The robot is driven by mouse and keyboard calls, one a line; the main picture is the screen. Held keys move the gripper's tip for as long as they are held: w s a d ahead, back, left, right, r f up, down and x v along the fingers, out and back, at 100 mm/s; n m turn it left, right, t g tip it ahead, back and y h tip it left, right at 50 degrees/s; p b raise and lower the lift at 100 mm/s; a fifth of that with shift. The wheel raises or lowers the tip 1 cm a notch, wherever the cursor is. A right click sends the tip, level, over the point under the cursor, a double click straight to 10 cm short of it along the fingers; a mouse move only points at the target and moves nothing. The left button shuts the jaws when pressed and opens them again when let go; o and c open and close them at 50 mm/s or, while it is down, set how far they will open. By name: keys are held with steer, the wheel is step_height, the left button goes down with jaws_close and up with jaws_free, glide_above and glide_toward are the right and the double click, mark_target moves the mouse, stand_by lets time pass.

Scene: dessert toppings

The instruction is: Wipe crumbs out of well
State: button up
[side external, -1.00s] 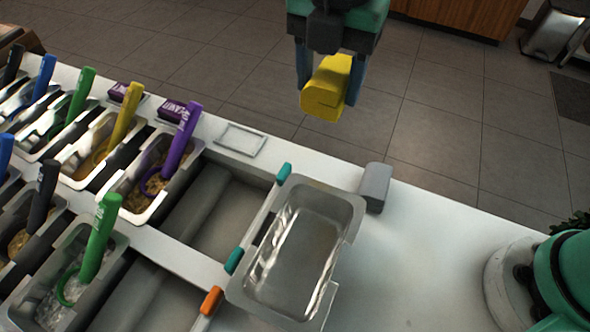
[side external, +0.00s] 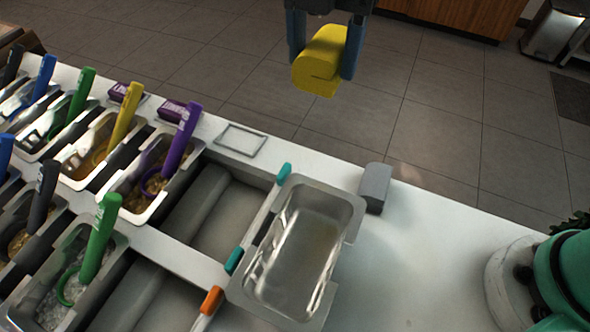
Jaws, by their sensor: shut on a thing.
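My gripper (side external: 325,62) is at the top of the side view, with its two blue fingers shut on a yellow sponge-like block (side external: 318,68). It holds the block in the air, above and apart from the counter. The open well (side external: 228,228) is a grey recess in the counter, left of the metal pan, with a rounded grey ridge along its left side. I cannot make out crumbs in it at this size. A second open well (side external: 150,300) lies in front of it, cut off by the lower edge.
An empty metal pan (side external: 350,205) stands right of the well, beside a divider with teal ends (side external: 284,172). A grey block (side external: 375,186) and a thin rectangular frame (side external: 240,140) lie on the counter (side external: 420,262). Topping pans with coloured handles, including a purple one (side external: 183,135), fill the left.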

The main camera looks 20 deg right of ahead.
steer(key=w+a+f, duration=0.2)
steer(key=a+f, duration=0.4)
steer(key=a, duration=0.3)
glide_toward(229, 226)
steer(key=shift+w+f, duration=0.15)
steer(key=shift+f, duration=2.5)
steer(key=shift+f, duration=0.6)
